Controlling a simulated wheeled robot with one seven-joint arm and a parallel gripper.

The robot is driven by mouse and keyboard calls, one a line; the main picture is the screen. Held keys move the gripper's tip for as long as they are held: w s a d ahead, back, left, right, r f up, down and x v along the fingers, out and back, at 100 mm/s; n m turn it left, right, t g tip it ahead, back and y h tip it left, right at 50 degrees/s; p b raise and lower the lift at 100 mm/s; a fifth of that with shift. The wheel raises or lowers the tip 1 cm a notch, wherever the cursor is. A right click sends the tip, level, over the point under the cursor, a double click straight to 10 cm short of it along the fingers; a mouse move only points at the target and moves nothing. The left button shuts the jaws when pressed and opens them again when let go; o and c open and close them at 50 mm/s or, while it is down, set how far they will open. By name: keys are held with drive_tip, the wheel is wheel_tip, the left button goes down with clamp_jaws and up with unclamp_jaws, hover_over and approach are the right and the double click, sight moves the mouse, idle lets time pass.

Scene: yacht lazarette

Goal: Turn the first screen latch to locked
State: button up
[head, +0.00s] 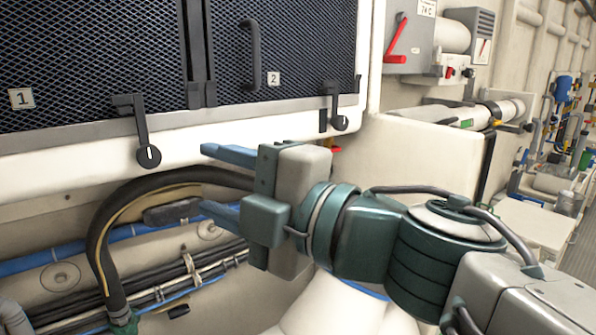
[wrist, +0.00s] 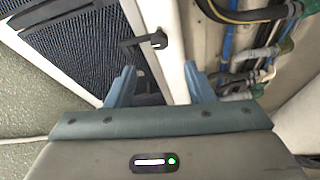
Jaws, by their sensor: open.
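The first screen latch (head: 143,128) is a black lever on the white frame below the mesh screen marked 1 (head: 90,65). Its arm stands nearly upright, with a short hooked piece at the top and a round disc with a white mark at the bottom. My gripper (head: 207,180) is open and empty, to the right of the latch and slightly lower, apart from it. In the wrist view, my blue fingers (wrist: 158,80) are spread, and a black latch (wrist: 145,42), apparently the first one, lies ahead of them.
A second latch (head: 337,108) sits below the screen marked 2 (head: 285,45). A thick black hose (head: 105,235) curves below the frame, with blue and dark cables behind. A grey box with a red handle (head: 396,40) is at the upper right.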

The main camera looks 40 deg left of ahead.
drive_tip(key=d, duration=0.3)
drive_tip(key=shift+w+d+f, duration=0.15)
drive_tip(key=shift+w+d, duration=0.1)
drive_tip(key=shift+w, duration=0.05)
drive_tip(key=shift+w, duration=0.1)
drive_tip(key=w+d+f+m+t+h, duration=0.5)
drive_tip(key=w+d+m+t, duration=0.5)
drive_tip(key=w, duration=0.3)
drive_tip(key=w+d+f+m+t+h, duration=0.5)
drive_tip(key=w+d+m+t, duration=0.2)
drive_tip(key=w+d+m, duration=0.5)
drive_tip(key=w+d+f+m+g+h, duration=0.1)
drive_tip(key=w+d+f+m+h, duration=0.1)
drive_tip(key=d+f+m+h, duration=0.45)
drive_tip(key=s+d+f+m+g+h, duration=0.1)
drive_tip(key=s+d+f+m+g, duration=0.3)
drive_tip(key=s+d+f, duration=0.2)
drive_tip(key=s+d+f+m+g+h, duration=0.1)
drive_tip(key=s+d+f+m+g, duration=0.2)
drive_tip(key=f, duration=0.8)
drive_tip(key=s+d+g, duration=0.2)
drive_tip(key=s+d, duration=0.1)
drive_tip(key=s, duration=0.1)
drive_tip(key=shift+s+d+m+g, duration=0.15)
drive_tip(key=shift+s+m+g, duration=0.15)
drive_tip(key=shift+s+m, duration=0.05)
